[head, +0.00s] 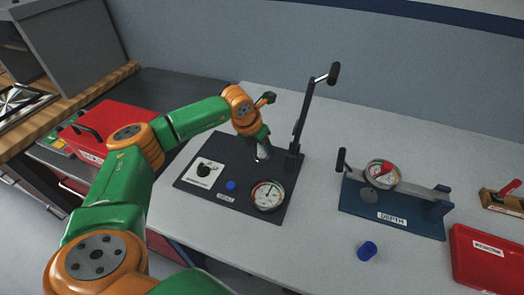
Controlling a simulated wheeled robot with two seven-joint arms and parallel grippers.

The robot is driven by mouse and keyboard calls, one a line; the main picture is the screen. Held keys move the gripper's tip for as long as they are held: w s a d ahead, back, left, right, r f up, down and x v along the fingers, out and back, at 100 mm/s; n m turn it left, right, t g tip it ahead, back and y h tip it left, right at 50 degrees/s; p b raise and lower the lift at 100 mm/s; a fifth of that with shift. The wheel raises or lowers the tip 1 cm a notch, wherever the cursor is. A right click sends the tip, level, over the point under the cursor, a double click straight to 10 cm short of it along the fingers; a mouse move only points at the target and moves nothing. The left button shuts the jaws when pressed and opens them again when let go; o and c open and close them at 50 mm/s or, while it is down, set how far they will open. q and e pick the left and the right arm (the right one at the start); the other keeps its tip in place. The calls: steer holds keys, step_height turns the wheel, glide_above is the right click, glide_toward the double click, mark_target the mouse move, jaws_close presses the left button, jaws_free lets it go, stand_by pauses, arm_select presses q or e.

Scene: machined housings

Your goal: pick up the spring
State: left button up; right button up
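I cannot make out a spring for certain in the head view. My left arm reaches in from the left, and its gripper (262,151) points down over the rear of a dark press base (218,170), beside the foot of the upright lever (305,115). The gripper is small and partly hidden by its own wrist, so whether it is open or shut, or holds anything, does not show. My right gripper is not in view.
The press base carries a round gauge (268,195), a small blue part (231,186) and a white plate (203,173). To the right stand a blue depth gauge stand (395,210), a blue cylinder (367,250) and a red tray (485,258). A red case (108,122) lies behind my arm.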

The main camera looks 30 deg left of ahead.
arm_select(q)
jaws_close()
steer(key=shift+r, duration=0.1)
